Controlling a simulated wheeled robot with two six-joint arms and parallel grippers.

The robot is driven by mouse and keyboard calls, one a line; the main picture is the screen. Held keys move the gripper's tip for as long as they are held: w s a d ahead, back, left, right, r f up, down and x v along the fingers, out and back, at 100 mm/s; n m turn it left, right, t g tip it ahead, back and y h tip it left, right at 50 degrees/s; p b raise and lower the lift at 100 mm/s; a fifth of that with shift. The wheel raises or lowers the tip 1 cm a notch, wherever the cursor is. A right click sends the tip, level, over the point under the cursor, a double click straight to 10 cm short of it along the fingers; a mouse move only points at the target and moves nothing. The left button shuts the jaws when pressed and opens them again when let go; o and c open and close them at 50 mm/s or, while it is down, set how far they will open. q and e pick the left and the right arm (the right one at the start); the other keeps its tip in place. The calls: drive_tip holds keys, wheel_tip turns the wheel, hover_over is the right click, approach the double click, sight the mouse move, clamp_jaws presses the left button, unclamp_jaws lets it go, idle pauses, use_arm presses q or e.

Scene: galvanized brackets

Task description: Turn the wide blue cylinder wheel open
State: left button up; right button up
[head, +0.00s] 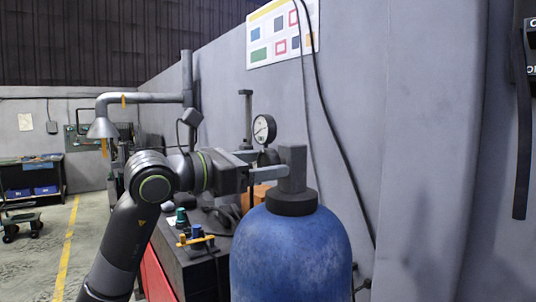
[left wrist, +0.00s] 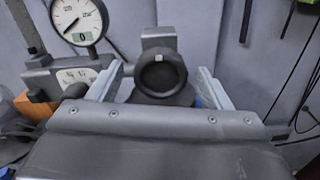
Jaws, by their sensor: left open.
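The wide blue cylinder (head: 290,255) stands upright, with a dark collar (head: 292,203) and a grey valve block (head: 293,160) on top. Its round black wheel (left wrist: 162,76), with a small pale mark near its top, faces the left wrist camera. I cannot make the wheel out clearly in the head view. My left gripper (head: 268,163) comes in from the left at valve height. Its jaws are open; in the left wrist view the two fingers (left wrist: 160,72) lie either side of the wheel with gaps, apparently not touching it. My right gripper is not in view.
A pressure gauge (head: 264,130) stands behind the gripper, near the grey wall (head: 425,130). A dark-topped red cabinet (head: 195,262) with small coloured parts is left of the cylinder. A cable (head: 335,125) hangs behind it. The floor at far left has open room.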

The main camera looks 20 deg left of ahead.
use_arm(q)
drive_tip(key=shift+x, duration=0.9)
drive_tip(key=c, duration=1)
